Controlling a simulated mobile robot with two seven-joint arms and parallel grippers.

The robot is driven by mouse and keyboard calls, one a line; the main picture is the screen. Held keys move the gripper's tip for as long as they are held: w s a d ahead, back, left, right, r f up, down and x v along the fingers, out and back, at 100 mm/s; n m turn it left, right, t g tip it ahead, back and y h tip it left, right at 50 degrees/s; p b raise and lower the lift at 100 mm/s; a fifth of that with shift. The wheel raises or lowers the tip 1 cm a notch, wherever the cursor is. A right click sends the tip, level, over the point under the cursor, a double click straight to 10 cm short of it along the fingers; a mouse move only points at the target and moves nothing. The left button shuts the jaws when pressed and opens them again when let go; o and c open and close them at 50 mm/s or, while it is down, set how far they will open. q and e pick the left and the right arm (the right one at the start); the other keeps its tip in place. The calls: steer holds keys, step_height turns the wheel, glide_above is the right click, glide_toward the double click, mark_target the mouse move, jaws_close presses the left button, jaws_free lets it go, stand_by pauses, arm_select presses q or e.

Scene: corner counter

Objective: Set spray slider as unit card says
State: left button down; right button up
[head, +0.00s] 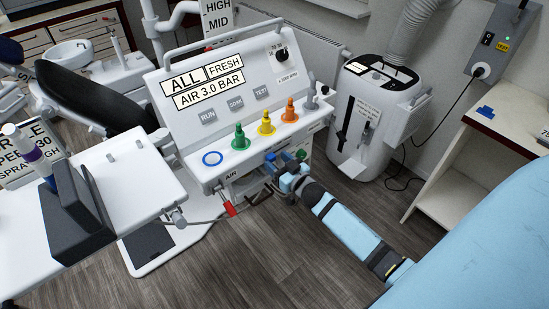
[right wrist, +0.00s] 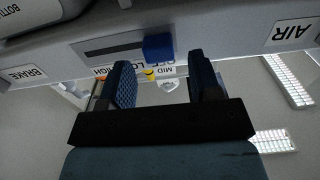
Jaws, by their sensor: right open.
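The unit card at the left edge of the head view (head: 32,150) is partly covered; its lowest line reads "SPRAY HIGH". My right gripper (head: 280,168) is open at the front edge of the white unit (head: 180,125). In the right wrist view, a blue slider knob (right wrist: 158,47) sits at the right end of a dark slot (right wrist: 112,49). The open fingers of my right gripper (right wrist: 160,88) point towards the knob, one to each side and apart from it. Labels along the slot edge, including MID and HIGH, are partly hidden by the fingers. My left gripper is out of view.
A red-handled lever (head: 229,208) hangs under the AIR label, left of my right gripper. Green (head: 240,138), yellow (head: 266,124) and orange (head: 290,112) cones stand on the unit. A black holder (head: 75,205) stands on the left tray. A white machine (head: 370,120) stands behind.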

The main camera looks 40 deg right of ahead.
mark_target(289, 142)
steer(key=shift+w, duration=0.85)
steer(key=shift+a, duration=0.1)
steer(key=shift+c, duration=0.4)
jaws_close()
steer(key=d, duration=0.8)
steer(key=shift+w+d+p, duration=0.25)
steer(key=shift+w+p, duration=0.05)
steer(key=shift+o, duration=0.4)
jaws_free()
